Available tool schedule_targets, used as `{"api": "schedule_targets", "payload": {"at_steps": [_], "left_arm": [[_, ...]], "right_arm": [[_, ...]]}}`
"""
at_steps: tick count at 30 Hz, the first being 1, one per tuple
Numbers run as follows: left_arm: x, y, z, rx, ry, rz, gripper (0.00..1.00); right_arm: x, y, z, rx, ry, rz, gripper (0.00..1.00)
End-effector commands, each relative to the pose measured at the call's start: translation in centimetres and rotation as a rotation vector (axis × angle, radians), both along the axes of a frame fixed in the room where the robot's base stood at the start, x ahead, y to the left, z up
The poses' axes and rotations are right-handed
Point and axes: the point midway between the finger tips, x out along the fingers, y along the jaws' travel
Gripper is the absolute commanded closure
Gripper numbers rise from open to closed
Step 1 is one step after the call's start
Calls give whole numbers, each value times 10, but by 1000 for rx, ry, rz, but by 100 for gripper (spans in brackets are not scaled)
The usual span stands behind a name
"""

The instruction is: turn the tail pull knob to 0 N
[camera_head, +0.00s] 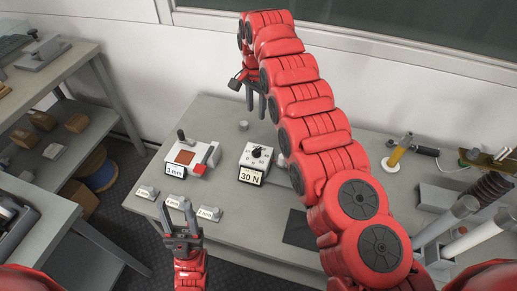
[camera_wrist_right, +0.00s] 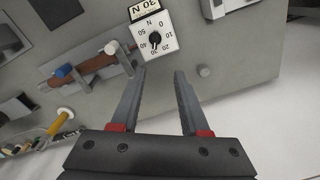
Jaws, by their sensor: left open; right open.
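The tail pull knob is a small black knob (camera_head: 257,152) on a white box (camera_head: 249,162) whose front label reads 30 N. In the right wrist view the knob (camera_wrist_right: 155,38) sits on a dial face (camera_wrist_right: 166,44) marked 0 to 50 N, and its pointer seems to be near 30. My right gripper (camera_head: 256,112) is open and empty, behind the box in the head view; its fingers (camera_wrist_right: 160,73) are apart from the knob. My left gripper (camera_head: 178,206) is open by the table's front edge, near the small labelled blocks.
Small labelled blocks (camera_head: 209,213) line the front edge. A small grey cylinder (camera_head: 243,126) stands behind the box. My right arm hides the table right of the box.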

Motion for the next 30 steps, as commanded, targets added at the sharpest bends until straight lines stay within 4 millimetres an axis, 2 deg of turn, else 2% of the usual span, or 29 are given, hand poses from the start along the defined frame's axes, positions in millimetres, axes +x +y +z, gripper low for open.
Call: {"api": "schedule_targets", "payload": {"at_steps": [2,5,10,14,23,30], "left_arm": [[0,0,-4,0,0,0,50],[0,0,-12,0,0,0,50],[0,0,-42,0,0,0,50],[0,0,-53,0,0,0,50],[0,0,-45,0,0,0,50],[0,0,-49,0,0,0,50]], "right_arm": [[-8,0,3,-8,28,-7,55],[-12,-1,-5,-11,40,-10,55],[-11,0,-34,-10,38,-7,55],[-11,2,-57,-8,36,-7,55],[-11,-1,-115,-11,38,-7,55],[-11,-2,-158,-10,38,-9,55]]}}
